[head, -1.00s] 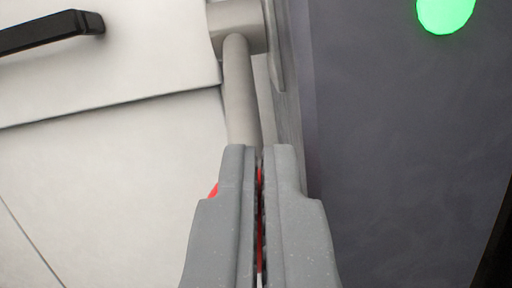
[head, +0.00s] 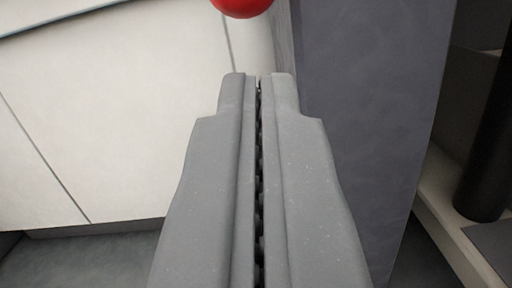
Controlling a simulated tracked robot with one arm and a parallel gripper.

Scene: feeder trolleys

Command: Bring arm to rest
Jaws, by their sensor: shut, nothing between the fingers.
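My gripper (head: 259,78) points up the middle of the head view. Its two grey fingers are shut against each other with only a thin dark seam between them, and they hold nothing. A red ball-shaped knob (head: 242,5) shows at the top edge, just beyond the fingertips and apart from them in the picture. The rest of what the knob belongs to is cut off by the frame.
White panels (head: 110,130) stand on the left, with the floor (head: 80,262) below them. A dark grey panel (head: 370,110) rises close on the right. Beyond it are a pale ledge (head: 455,235) and a black cylinder (head: 488,150).

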